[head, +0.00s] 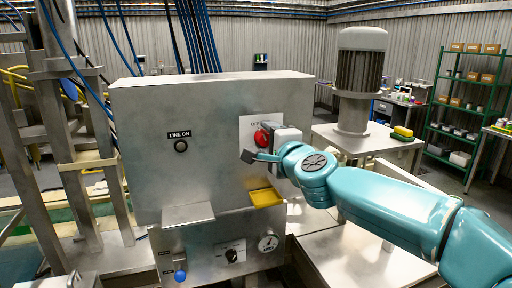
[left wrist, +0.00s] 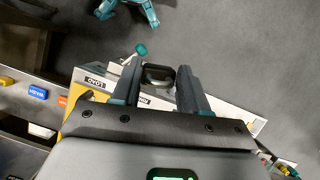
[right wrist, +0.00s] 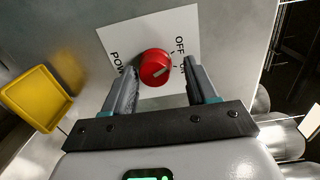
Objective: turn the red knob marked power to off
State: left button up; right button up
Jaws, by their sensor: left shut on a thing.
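The red knob (head: 262,137) sits on a white plate (head: 248,123) on the front of the grey metal cabinet. In the right wrist view the knob (right wrist: 155,67) stands between my right gripper's two fingers, with OFF lettered on one side and part of POWER on the other. A short pale mark shows on the knob's face. My right gripper (head: 260,150) is open around the knob, with gaps at both fingers. My left gripper (left wrist: 158,74) is shut on a dark loop-shaped thing (left wrist: 158,68); it is not seen in the head view.
The cabinet also bears a LINE ON lamp (head: 180,146), a yellow tray (head: 265,197), a gauge (head: 268,242), a black knob (head: 232,256) and a blue knob (head: 180,275). A grey motor (head: 360,75) stands behind at the right. A LOAD label (left wrist: 95,82) is near my left gripper.

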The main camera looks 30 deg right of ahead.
pick_arm(q)
jog(key=shift+w, duration=0.1)
pick_arm(e)
jog(key=shift+w+f, duration=0.2)
jog(key=shift+f, duration=0.05)
jog(key=shift+s+a, duration=0.1)
jog(key=shift+s, duration=0.25)
pick_arm(q)
jog(key=shift+s+r+p, duration=0.2)
jog(key=shift+r+p, duration=0.2)
jog(key=shift+r, duration=0.05)
jog(key=shift+w, duration=0.1)
pick_arm(e)
jog(key=v, duration=1.1)
jog(key=shift+s, duration=0.25)
